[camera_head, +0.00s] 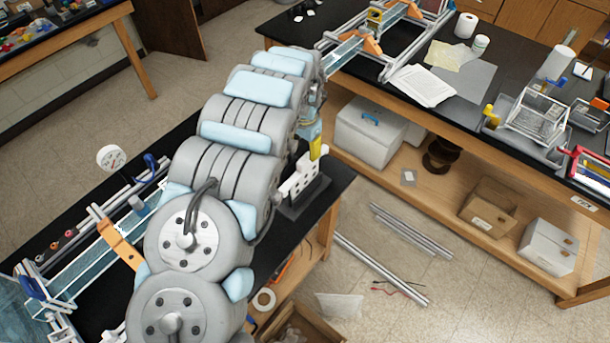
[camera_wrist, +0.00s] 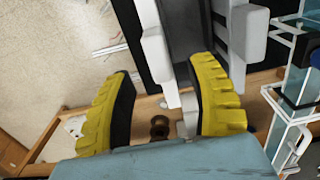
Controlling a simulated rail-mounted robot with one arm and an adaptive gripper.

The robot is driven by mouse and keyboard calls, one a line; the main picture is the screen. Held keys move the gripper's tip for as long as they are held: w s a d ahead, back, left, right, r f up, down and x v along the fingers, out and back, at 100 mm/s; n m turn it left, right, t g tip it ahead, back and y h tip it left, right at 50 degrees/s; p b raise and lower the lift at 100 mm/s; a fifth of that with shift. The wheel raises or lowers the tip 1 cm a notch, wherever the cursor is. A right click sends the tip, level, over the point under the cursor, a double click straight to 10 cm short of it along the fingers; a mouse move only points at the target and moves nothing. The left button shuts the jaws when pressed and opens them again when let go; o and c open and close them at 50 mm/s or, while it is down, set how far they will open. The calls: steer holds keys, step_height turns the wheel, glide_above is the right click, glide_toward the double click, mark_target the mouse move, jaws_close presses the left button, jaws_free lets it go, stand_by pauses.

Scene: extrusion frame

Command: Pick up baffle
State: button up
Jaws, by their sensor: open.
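A white stepped piece with holes (camera_head: 298,176), which appears to be the baffle, stands on a dark block (camera_head: 305,198) at the near bench's right end. In the wrist view white stepped parts (camera_wrist: 153,45) lie beside a dark grey slab (camera_wrist: 197,40), beyond the fingertips. I cannot tell for certain which part is the baffle. My gripper (camera_wrist: 160,92) has two yellow ribbed fingers spread apart with nothing held between them. In the head view a yellow finger of it (camera_head: 316,142) shows just above the white piece; my arm hides the rest.
A clear channel with metal rails (camera_head: 65,275) lies on the bench left of my arm. In the wrist view a clear-walled frame (camera_wrist: 298,90) stands close on the right. A second bench (camera_head: 480,90) with papers and equipment stands across the aisle. Metal bars (camera_head: 380,270) lie on the floor.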

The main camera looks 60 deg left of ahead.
mark_target(305, 158)
steer(key=shift+f, duration=1)
steer(key=shift+f+p, duration=0.15)
steer(key=shift+p, duration=0.15)
steer(key=shift+d+f+p, duration=0.2)
steer(key=shift+f+p, duration=0.5)
steer(key=shift+f, duration=0.9)
steer(key=shift+a+f, duration=0.1)
steer(key=shift+f, duration=0.8)
jaws_close()
